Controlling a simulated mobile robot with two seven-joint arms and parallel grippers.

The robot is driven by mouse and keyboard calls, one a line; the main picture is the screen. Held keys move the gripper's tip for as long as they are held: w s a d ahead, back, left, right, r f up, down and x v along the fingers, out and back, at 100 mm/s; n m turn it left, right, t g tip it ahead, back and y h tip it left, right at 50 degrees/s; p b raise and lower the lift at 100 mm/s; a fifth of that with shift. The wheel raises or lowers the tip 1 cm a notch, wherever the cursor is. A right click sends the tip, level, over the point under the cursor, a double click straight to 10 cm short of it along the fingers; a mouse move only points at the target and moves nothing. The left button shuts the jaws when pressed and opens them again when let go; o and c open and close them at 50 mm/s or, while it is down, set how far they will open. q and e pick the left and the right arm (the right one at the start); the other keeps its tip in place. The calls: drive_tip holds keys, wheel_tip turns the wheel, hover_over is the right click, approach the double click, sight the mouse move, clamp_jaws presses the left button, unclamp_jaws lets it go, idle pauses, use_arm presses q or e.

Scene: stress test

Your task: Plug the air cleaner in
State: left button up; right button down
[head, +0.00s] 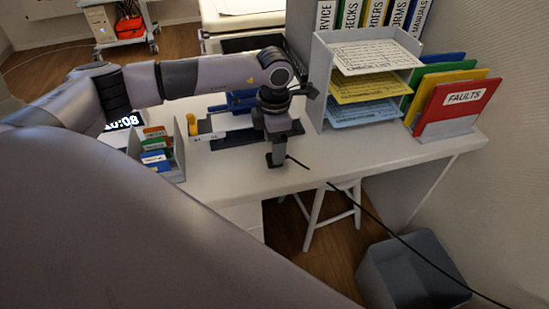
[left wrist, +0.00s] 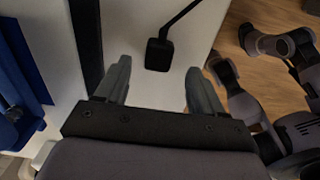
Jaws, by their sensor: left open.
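The black plug (left wrist: 158,55) lies on the white desk near its front edge, with a black cable (left wrist: 180,18) leading away from it. My left gripper (left wrist: 160,80) is open and points down at the plug, which shows beyond and between the two fingertips. In the head view my left gripper (head: 277,150) is low over the front of the desk, and it mostly hides the plug. The cable (head: 400,238) runs from there over the desk edge and down to the right. No socket can be made out. My right gripper does not show.
A paper tray rack (head: 318,85) and a red FAULTS folder (head: 457,105) stand right of my left gripper. A small card box (head: 178,160) stands left. A stool (head: 318,218) and a grey box-shaped object (head: 410,270) are below the desk's front.

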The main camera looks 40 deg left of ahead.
use_arm(q)
wheel_tip(320, 180, down, 4)
drive_tip(key=shift+w+r, duration=0.1)
drive_tip(key=shift+r, duration=0.1)
drive_tip(key=c, duration=1.1)
drive_tip(key=shift+r, duration=0.15)
wheel_tip(320, 180, up, 20)
drive_tip(key=shift+f, duration=0.1)
idle(0.3)
